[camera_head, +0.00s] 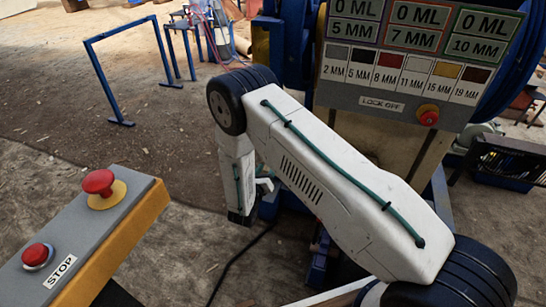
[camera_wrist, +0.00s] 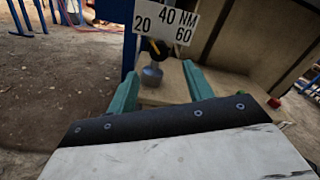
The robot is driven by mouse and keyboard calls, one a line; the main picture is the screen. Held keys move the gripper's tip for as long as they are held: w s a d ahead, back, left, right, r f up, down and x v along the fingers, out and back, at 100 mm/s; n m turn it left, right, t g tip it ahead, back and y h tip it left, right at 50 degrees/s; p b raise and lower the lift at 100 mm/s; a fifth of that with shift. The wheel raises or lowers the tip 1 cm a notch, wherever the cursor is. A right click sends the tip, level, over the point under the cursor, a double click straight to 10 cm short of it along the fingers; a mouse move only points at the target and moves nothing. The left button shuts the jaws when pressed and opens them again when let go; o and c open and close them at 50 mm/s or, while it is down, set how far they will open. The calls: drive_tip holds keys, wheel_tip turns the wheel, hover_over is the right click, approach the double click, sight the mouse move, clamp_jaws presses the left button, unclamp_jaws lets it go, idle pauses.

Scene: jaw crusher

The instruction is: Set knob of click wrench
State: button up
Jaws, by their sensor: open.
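In the wrist view, a white scale plate (camera_wrist: 166,22) reads 20, 40 NM and 60. Just below it is a small dark knob (camera_wrist: 154,48) with a yellow mark, partly cut off by the plate. The yellow mark's exact setting is too small to read. A grey rounded metal piece (camera_wrist: 152,76) sits beneath the knob, above a wooden surface. My gripper (camera_wrist: 160,82) is open, with its two teal fingers spread on either side of the grey piece and no contact visible.
A sign panel (camera_head: 410,55) with a red lock-off button (camera_head: 428,115) stands behind my arm. A control box (camera_head: 85,245) with red buttons is at the lower left. A blue frame (camera_head: 105,80) stands on open ground farther back. A dark crate (camera_head: 508,160) is at right.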

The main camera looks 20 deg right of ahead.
drive_tip(key=x, duration=0.7)
drive_tip(key=shift+w+d+f, duration=0.1)
drive_tip(key=shift+w+d, duration=0.1)
drive_tip(key=c, duration=1)
